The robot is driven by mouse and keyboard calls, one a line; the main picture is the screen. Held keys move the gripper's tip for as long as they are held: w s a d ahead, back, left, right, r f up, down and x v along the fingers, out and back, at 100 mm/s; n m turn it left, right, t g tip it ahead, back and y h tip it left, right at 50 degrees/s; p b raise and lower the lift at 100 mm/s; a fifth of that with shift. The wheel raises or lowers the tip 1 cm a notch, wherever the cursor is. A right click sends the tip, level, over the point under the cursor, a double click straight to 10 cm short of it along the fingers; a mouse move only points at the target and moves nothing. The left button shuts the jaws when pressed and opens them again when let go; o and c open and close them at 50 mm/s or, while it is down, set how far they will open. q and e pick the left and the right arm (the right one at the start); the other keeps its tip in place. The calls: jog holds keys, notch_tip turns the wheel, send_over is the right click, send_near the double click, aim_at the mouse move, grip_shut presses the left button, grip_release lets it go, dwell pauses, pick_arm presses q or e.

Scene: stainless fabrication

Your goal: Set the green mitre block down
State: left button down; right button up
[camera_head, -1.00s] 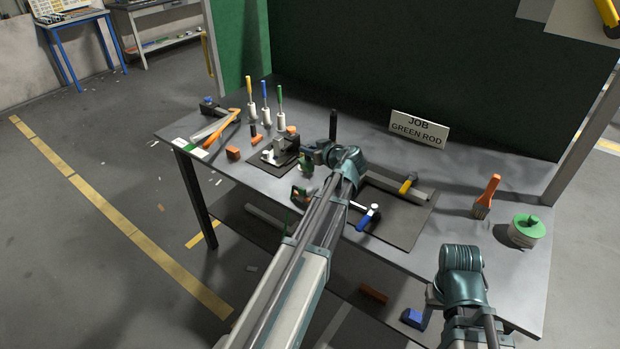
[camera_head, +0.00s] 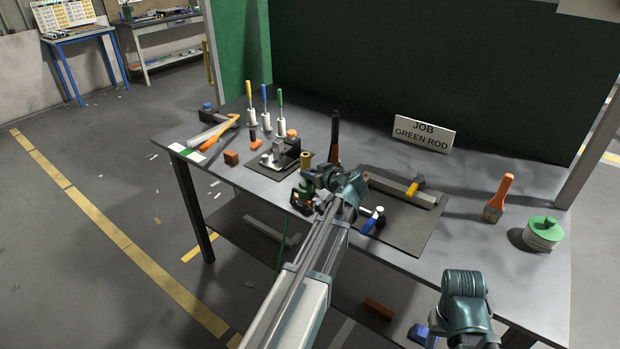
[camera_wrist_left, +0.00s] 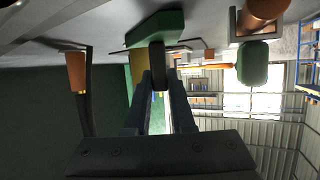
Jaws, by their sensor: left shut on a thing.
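My left gripper (camera_wrist_left: 161,72) is shut on the green mitre block (camera_wrist_left: 155,28), which shows just beyond the fingertips in the left wrist view. In the head view my left gripper (camera_head: 311,183) is over the front part of the bench, left of the dark mat. There the block is mostly hidden by the gripper and small dark, green and orange parts beside it. I cannot tell whether the block touches the bench. My right arm is at the lower right; its gripper is not visible.
A yellow cylinder (camera_head: 306,159) and a clamp-like fixture (camera_head: 276,157) stand close behind the left gripper. A blue-handled tool (camera_head: 373,221) lies to its right on the mat (camera_head: 408,239). A brush (camera_head: 497,198) and a green-lidded tin (camera_head: 543,233) are farther right.

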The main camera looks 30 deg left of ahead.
pick_arm(q)
jog(key=shift+f, duration=0.1)
jog(key=c, duration=0.8)
grip_release()
jog(key=shift+o, duration=0.2)
jog(key=shift+r, duration=0.25)
jog(key=shift+s+d+r, duration=0.15)
jog(key=shift+s+d, duration=0.05)
jog(key=shift+d, duration=0.1)
jog(key=p+v, duration=0.4)
jog(key=v, duration=0.7)
jog(key=shift+s+d+r+p, duration=0.1)
jog(key=shift+p, duration=0.25)
